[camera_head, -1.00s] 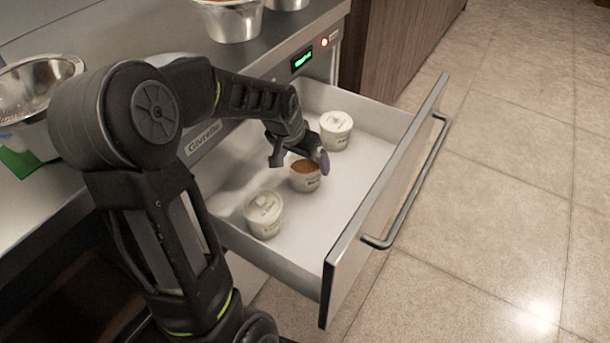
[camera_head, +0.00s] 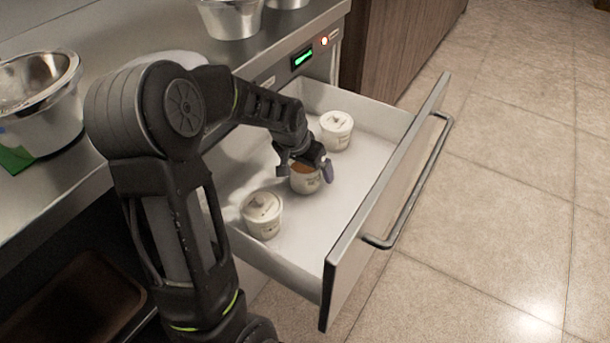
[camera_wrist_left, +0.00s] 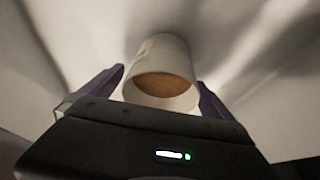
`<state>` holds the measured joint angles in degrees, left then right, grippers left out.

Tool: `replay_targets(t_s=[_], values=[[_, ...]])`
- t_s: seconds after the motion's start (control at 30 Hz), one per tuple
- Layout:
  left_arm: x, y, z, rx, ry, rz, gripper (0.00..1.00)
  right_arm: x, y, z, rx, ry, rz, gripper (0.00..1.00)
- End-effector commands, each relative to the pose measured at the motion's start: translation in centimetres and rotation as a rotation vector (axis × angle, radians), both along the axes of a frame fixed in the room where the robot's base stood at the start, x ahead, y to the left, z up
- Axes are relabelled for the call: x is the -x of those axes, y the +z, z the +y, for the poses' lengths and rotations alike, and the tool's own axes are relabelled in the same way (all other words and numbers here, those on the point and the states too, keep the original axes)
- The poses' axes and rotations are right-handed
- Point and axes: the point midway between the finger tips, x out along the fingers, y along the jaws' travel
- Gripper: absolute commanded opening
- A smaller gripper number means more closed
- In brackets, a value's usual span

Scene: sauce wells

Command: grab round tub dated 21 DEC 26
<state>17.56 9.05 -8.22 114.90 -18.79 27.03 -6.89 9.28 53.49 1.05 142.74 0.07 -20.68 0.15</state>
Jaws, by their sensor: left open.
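Three round white tubs stand in the open drawer. The middle tub (camera_head: 305,182) has no lid and shows an orange-brown content; it also shows in the left wrist view (camera_wrist_left: 163,55). A lidded tub (camera_head: 262,215) stands nearer the front left, and another lidded tub (camera_head: 336,131) stands farther back. Dark print shows on the tubs, too small to read as a date. My left gripper (camera_head: 306,172) is open at the middle tub, partly covering it. In the left wrist view its two purple fingers (camera_wrist_left: 160,90) are on either side of that tub. My right gripper is not in view.
The drawer front (camera_head: 385,205) with its bar handle stands to the right of the tubs. A steel counter (camera_head: 120,45) holds metal bowls (camera_head: 38,105), with a green item under the left bowl. Pale drawer floor is clear around the tubs.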

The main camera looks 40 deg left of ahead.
Motion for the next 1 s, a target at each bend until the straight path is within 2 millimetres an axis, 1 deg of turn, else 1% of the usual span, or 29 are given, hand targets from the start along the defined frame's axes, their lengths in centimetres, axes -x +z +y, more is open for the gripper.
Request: replay_targets(t_s=[0.2,1.0], values=[[0.01,0.02,0.01,0.000,0.000,0.000,0.99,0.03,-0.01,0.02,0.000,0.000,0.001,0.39],[0.01,0.02,0.00,0.000,0.000,0.000,0.33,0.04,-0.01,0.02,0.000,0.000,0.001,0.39]])
